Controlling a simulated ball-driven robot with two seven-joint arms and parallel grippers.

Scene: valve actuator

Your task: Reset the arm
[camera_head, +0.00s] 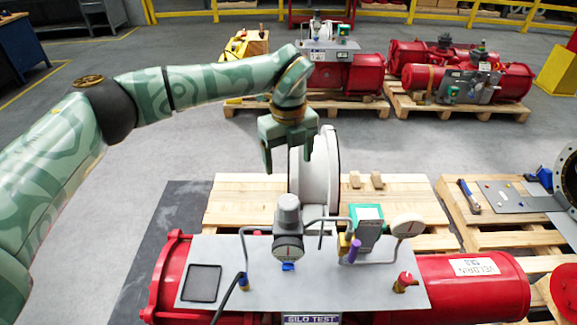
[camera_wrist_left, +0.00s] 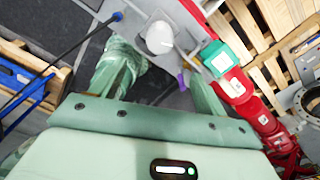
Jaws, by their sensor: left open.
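The red valve actuator (camera_head: 470,285) lies across the front of the head view, with a grey panel (camera_head: 225,250) on top. My left gripper (camera_head: 289,158) points down, open and empty, above and beyond the regulator, in front of a white disc-shaped part (camera_head: 328,170). In the left wrist view, its spread fingers (camera_wrist_left: 160,88) have the pale dome (camera_wrist_left: 160,38) and green box (camera_wrist_left: 220,60) beyond them. My right gripper is out of view.
A wooden pallet (camera_head: 240,200) lies behind the actuator, with small wooden blocks on it. Another pallet (camera_head: 480,235) at right carries tools and a plate. More red actuators (camera_head: 345,75) stand on pallets farther back. The floor at left is mostly clear.

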